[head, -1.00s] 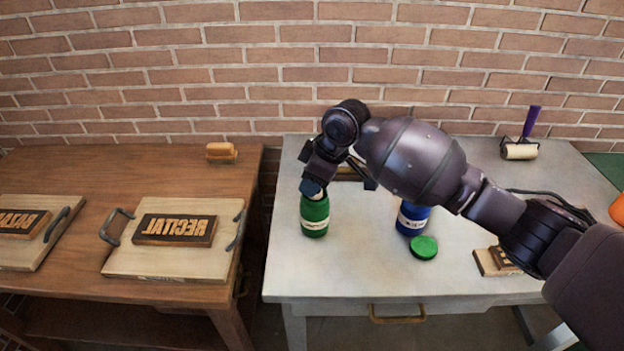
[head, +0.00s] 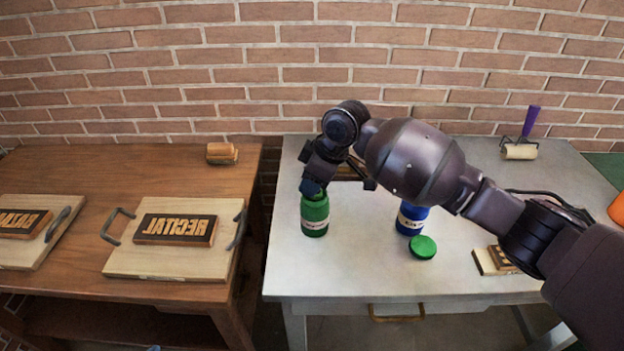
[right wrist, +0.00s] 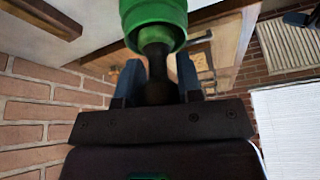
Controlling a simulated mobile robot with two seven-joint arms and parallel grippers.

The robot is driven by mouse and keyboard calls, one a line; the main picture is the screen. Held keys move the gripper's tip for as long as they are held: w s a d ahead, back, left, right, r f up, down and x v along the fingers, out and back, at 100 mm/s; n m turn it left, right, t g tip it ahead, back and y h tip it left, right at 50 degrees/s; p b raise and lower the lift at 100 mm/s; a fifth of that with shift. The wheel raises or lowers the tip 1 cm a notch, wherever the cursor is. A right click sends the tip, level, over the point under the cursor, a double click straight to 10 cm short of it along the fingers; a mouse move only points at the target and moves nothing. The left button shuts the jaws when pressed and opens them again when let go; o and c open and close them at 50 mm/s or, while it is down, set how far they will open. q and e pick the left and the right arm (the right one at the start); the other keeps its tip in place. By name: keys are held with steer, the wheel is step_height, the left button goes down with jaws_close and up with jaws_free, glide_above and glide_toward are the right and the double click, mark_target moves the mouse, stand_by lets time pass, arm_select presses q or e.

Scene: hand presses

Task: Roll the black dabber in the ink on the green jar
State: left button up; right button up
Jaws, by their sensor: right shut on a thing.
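The green jar (head: 315,216) with a white label stands upright at the left of the grey table, without its lid. My right gripper (head: 312,188) is directly over its mouth, pointing down. In the right wrist view, the gripper (right wrist: 157,80) is shut on the black dabber (right wrist: 156,62), whose far end goes into the mouth of the green jar (right wrist: 152,14). The dabber's head is hidden inside the jar, so its contact with the ink cannot be seen. A green lid (head: 423,247) lies on the table to the right. My left gripper is not in view.
A blue jar (head: 411,220) stands behind the green lid, partly behind my right arm. A purple-handled roller (head: 521,148) is at the back right. A wooden block (head: 490,262) lies front right. The brown table (head: 80,180) at left holds presses with letter blocks.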

stand_by(0.3)
steer(key=shift+f, duration=0.15)
stand_by(0.7)
steer(key=shift+r+p, duration=0.85)
steer(key=shift+r, duration=0.1)
steer(key=shift+r+p, duration=1.15)
steer(key=shift+r, duration=0.1)
